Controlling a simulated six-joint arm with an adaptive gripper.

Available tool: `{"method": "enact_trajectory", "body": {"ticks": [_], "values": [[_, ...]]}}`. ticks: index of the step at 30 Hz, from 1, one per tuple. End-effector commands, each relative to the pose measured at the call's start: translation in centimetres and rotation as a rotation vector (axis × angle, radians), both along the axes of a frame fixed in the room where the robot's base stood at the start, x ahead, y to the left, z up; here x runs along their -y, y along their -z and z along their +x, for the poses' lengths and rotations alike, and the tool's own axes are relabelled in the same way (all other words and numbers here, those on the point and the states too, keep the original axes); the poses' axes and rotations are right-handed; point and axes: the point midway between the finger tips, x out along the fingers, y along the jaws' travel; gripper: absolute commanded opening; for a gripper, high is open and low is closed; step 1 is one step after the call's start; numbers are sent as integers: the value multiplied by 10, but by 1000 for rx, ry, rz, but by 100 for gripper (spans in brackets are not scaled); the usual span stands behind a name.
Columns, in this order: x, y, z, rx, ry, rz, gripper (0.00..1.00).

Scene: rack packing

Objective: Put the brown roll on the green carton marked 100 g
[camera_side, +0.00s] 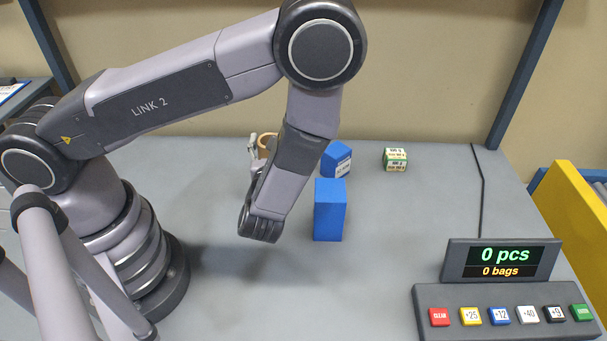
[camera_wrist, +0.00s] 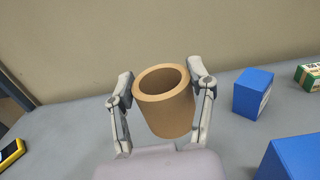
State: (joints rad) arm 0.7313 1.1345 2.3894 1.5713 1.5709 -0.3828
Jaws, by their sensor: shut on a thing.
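My gripper (camera_wrist: 162,98) is shut on the brown roll (camera_wrist: 168,115), a hollow tube with its open end showing in the wrist view. In the side view only part of the roll (camera_side: 268,139) shows behind my arm. The green carton (camera_side: 395,160) with white label bands sits on the table at the back, right of my gripper. It also shows at the right edge of the wrist view (camera_wrist: 309,76), where part of "100" can be read. The roll is apart from the carton. Whether the roll touches the table is hard to tell.
A blue box with a white label (camera_side: 336,159) lies between my gripper and the carton. A taller blue block (camera_side: 329,210) stands nearer the front. A counter with a display (camera_side: 501,261) and coloured buttons is at front right. A yellow and black device (camera_wrist: 11,152) lies at left. Table around the carton is clear.

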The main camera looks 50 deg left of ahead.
Motion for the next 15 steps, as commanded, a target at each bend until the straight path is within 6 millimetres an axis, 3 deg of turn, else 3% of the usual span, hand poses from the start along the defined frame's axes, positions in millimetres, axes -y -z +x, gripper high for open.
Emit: {"method": "enact_trajectory", "body": {"ticks": [3,8,13,15], "values": [[0,-31,0,4,0,-4,18],[0,-59,0,3,0,-3,18],[0,-80,0,3,0,-3,18],[5,-76,10,1,13,-1,18]]}}
